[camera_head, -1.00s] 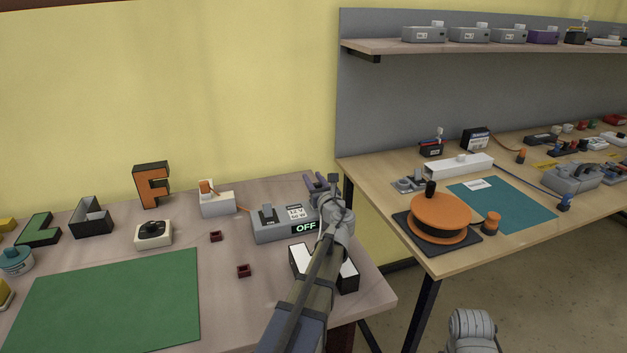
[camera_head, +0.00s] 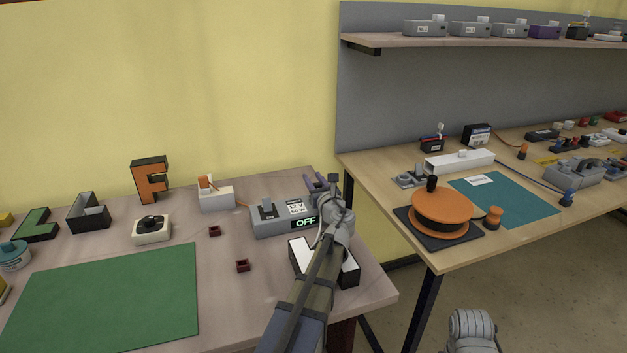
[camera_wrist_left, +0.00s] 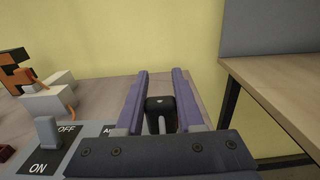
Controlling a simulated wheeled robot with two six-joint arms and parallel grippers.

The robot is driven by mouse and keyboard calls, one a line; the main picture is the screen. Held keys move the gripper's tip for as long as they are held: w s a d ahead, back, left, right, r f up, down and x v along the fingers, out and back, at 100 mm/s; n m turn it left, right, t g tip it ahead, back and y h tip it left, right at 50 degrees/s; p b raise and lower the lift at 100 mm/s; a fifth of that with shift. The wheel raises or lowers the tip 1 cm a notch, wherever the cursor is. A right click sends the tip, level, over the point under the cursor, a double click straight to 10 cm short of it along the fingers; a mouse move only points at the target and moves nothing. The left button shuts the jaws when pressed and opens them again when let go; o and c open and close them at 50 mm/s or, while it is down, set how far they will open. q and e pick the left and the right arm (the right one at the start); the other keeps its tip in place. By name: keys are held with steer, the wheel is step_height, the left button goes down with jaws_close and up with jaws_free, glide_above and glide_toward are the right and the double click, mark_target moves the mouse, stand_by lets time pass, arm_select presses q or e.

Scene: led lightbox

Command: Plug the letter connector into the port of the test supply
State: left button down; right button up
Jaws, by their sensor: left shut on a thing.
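The test supply (camera_head: 268,228) is a grey box with a lever switch and a lit display reading OFF; it stands near the table's right end. In the left wrist view its panel (camera_wrist_left: 88,135) with ON and OFF marks is at lower left. My left gripper (camera_head: 317,183) reaches over the supply's right side. Its purple fingers (camera_wrist_left: 161,100) are shut on a small black connector (camera_wrist_left: 161,104). The port is hidden, so I cannot tell whether the connector touches it. A black-sided, white-faced letter (camera_head: 348,266) lies under my left arm, partly covered.
An orange letter F (camera_head: 151,183) stands at the back, beside a white block (camera_head: 217,201) with an orange wire. Two small dark red blocks and a green mat (camera_head: 105,295) lie left of the supply. A second table (camera_head: 380,178) stands to the right, past a gap.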

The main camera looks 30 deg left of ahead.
arm_select(q)
steer(key=shift+f+b, duration=0.3)
steer(key=shift+f, duration=0.1)
steer(key=shift+c, duration=2.2)
jaws_free()
steer(key=v, duration=0.8)
